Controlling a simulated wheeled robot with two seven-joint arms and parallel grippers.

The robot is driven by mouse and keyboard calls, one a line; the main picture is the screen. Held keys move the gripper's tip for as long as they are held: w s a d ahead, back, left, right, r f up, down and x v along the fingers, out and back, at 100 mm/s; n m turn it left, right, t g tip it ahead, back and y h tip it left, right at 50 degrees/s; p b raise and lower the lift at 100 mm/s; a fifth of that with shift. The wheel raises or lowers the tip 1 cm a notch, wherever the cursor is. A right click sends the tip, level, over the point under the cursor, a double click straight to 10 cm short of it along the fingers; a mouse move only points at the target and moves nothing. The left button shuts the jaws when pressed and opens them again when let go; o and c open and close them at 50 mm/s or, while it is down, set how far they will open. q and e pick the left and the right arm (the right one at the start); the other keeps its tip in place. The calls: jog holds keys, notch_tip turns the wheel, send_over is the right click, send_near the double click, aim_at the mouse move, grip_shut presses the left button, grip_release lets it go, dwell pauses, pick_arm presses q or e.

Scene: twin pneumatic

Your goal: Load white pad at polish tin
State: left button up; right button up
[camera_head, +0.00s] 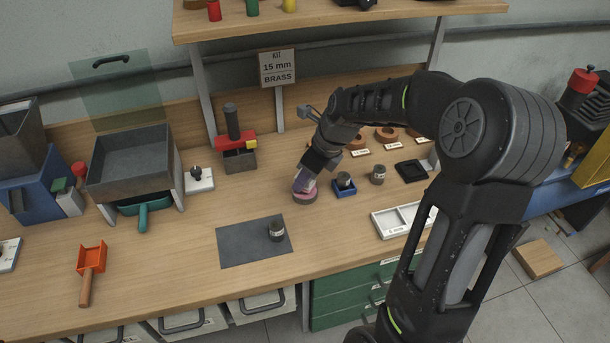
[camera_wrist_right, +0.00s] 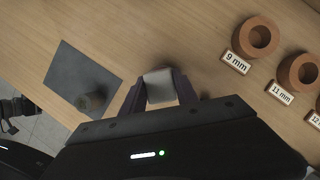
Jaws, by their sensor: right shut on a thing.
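My right gripper (camera_head: 304,182) points down at the pink round tin (camera_head: 305,198) on the bench, which looks like the polish tin. In the right wrist view my right gripper (camera_wrist_right: 159,92) is shut on a whitish block, the white pad (camera_wrist_right: 159,84), held between its purple fingers. The pad is right over or at the tin; I cannot tell if they touch. The tin is not distinguishable in the wrist view. My left gripper is not in the head view; a dark part at the wrist view's left edge is unclear.
A grey mat (camera_head: 253,241) with a metal cylinder (camera_head: 277,231) lies in front. A blue holder (camera_head: 344,187) and another small cylinder (camera_head: 378,174) stand close on the right. A white divided tray (camera_head: 403,219) is at the right front. Brown rings (camera_wrist_right: 257,37) stand behind size labels.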

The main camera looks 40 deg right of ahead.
jog(key=shift+r+p, duration=2.35)
jog(key=shift+r, duration=0.4)
jog(key=shift+s+a+f+n+y, duration=0.15)
jog(key=shift+s+n+y, duration=0.2)
jog(key=shift+n, duration=0.65)
jog(key=n, duration=0.2)
jog(key=s+n+g+y, duration=0.1)
jog(key=shift+a+r, duration=0.2)
jog(key=shift+a, duration=0.1)
jog(key=a+f+n+g, duration=0.1)
jog(key=a+n+g, duration=0.1)
jog(key=a+n, duration=0.3)
jog(key=w+a+f+n+g, duration=0.1)
jog(key=a+n+g, duration=0.1)
jog(key=a+n, duration=0.3)
jog(key=a+n+g, duration=0.1)
jog(key=a+n, duration=0.4)
jog(key=shift+w+a+f+g, duration=0.15)
jog(key=shift+f+g, duration=0.25)
jog(key=shift+a+f+n, duration=0.1)
jog(key=shift+a+n, duration=0.2)
jog(key=shift+a, duration=0.2)
